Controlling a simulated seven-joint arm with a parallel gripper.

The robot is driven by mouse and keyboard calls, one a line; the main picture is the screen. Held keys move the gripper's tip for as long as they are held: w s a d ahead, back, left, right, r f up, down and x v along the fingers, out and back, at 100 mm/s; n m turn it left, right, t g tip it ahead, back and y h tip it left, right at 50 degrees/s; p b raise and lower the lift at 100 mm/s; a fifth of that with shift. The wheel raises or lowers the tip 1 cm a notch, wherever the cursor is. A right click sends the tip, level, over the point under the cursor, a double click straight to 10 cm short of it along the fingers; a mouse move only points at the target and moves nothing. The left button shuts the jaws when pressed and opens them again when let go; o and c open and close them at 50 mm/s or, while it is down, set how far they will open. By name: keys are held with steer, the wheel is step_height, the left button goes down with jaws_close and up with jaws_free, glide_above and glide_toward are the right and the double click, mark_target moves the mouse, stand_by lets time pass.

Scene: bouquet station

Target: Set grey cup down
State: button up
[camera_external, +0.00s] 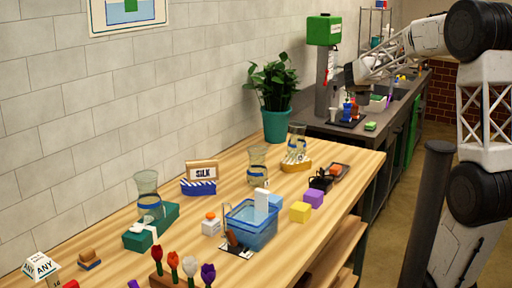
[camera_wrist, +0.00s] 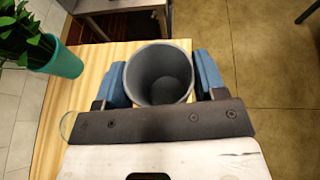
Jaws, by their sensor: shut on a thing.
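The grey cup (camera_wrist: 159,88) is between the two blue fingers of my gripper (camera_wrist: 160,78) in the wrist view. Its open mouth faces the camera and its inside looks empty. My gripper is shut on it, one finger on each side. The cup is held over the end of the wooden table (camera_wrist: 88,150), near the floor edge. Its underside is hidden, so I cannot see a gap or contact below it. In the external view my gripper (camera_external: 354,72) is at the upper right, small and dark; the cup is not clear there.
A plant in a teal pot (camera_external: 276,124) stands at the table's far end. Glass vases (camera_external: 257,167), a blue tub (camera_external: 252,228), a yellow block (camera_external: 300,212) and a purple block (camera_external: 314,198) occupy the table. A dark counter (camera_external: 335,126) adjoins it.

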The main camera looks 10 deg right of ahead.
steer(key=shift+w+a+n+t+y, duration=0.2)
steer(key=shift+w+n+t+y, duration=0.3)
steer(key=shift+w+n+y, duration=0.4)
steer(key=shift+w+a+f+n+t+y, duration=0.1)
steer(key=shift+w+a+n+t+y, duration=0.15)
steer(key=shift+w+n+y, duration=0.35)
steer(key=shift+w+a+n+t+y, duration=0.25)
steer(key=shift+w+n+t+y, duration=0.05)
steer(key=shift+w+n+y, duration=0.3)
steer(key=shift+w+a+f+n+t+y, duration=0.1)
steer(key=shift+w+a+n+t+y, duration=0.15)
steer(key=shift+w+n+y, duration=0.35)
steer(key=shift+w+a+n+y, duration=0.3)
steer(key=shift+w+n+y, duration=0.1)
steer(key=shift+y, duration=0.4)
steer(key=shift+w+a+n+y, duration=0.35)
steer(key=shift+w+n+y, duration=0.05)
steer(key=shift+n+y, duration=0.5)
step_height(320, 180, down, 25)
steer(key=s+a+n+g+y, duration=0.1)
steer(key=a+n+g+y, duration=0.1)
steer(key=n+y, duration=0.6)
steer(key=shift+s+a+f+n+g+y, duration=0.2)
steer(key=shift+n+g+y, duration=0.1)
steer(key=shift+g+y, duration=0.35)
